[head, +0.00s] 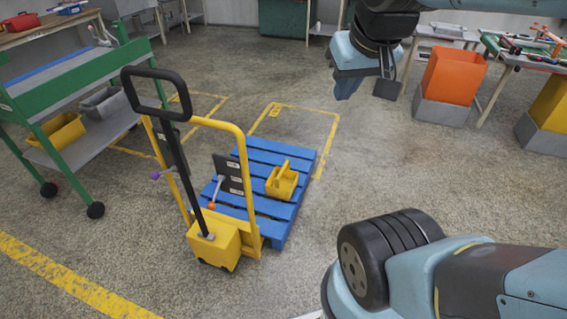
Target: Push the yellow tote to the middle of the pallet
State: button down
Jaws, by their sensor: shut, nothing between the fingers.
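The yellow tote (282,181), a small open box with a raised handle, sits upright on the blue pallet (258,158). It is right of the pallet's middle, near the right edge. My gripper (386,89) hangs at the upper right, shut and empty, well away from the tote and above the floor beyond the pallet. Its fingertips are small and dark and hard to make out. Part of the pallet is hidden behind the pallet truck.
A yellow pallet truck (215,241) with a black handle stands at the pallet's near left. A green shelf cart (70,92) is at the left. An orange bin (453,76) stands at the right. The floor right of the pallet is clear.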

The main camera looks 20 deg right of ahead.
aim_at(282, 182)
jog(key=u, duration=0.4)
jog(key=i, duration=1.05)
jog(key=z, duration=0.45)
